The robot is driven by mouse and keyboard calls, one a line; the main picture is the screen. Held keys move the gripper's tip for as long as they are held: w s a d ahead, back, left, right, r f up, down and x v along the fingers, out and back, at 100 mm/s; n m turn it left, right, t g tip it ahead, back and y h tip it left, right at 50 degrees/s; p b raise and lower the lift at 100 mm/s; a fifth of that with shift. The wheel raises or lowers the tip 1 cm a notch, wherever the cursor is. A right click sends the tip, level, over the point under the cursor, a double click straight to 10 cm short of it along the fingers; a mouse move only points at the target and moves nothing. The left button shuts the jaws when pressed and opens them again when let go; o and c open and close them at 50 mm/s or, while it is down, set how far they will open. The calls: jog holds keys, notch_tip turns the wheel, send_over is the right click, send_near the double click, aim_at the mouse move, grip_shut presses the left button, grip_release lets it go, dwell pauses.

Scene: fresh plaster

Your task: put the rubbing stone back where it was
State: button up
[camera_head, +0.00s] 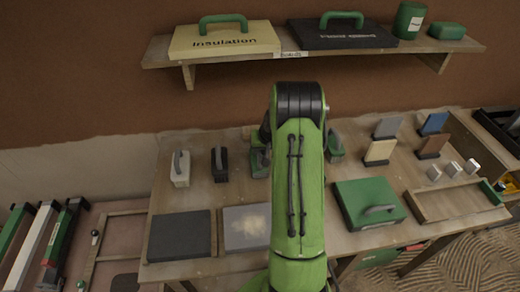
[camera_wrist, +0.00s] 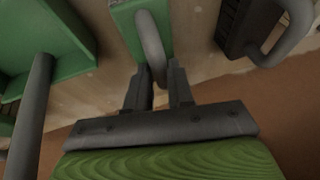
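My gripper (camera_wrist: 160,82) is in the wrist view, with its two fingers apart on either side of the end of a grey loop handle (camera_wrist: 151,48). A gap shows beside the handle, so the fingers do not look closed on it. The handle belongs to a green block (camera_wrist: 126,20), which also shows in the head view (camera_head: 259,163), partly behind my arm. A black block with a grey handle (camera_head: 219,165) and a pale block with a grey handle (camera_head: 181,170) stand to its left. I cannot tell which block is the rubbing stone.
A dark slab (camera_head: 179,236) and grey slab (camera_head: 243,222) lie at front left. A wall shelf (camera_head: 166,60) holds boxes above. Several small blocks stand at right.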

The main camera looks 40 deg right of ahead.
jog(key=o, duration=0.3)
jog(key=shift+o, duration=0.2)
jog(key=shift+r, duration=0.1)
jog(key=d+p+v, duration=0.1)
jog(key=p+v, duration=0.1)
jog(key=v, duration=1)
jog(key=s+a+r+n, duration=0.1)
jog(key=a+r+n, duration=0.1)
jog(key=a+r, duration=0.45)
jog(key=s+a+r+n, duration=0.1)
jog(key=a+r, duration=0.3)
jog(key=a, duration=0.5)
jog(key=s+a+r+n, duration=0.3)
jog(key=s+a+n, duration=0.1)
jog(key=s+a, duration=1.1)
jog(key=s, duration=0.3)
jog(key=shift+t+y, duration=0.3)
jog(key=shift+y, duration=0.1)
jog(key=shift+r, duration=0.15)
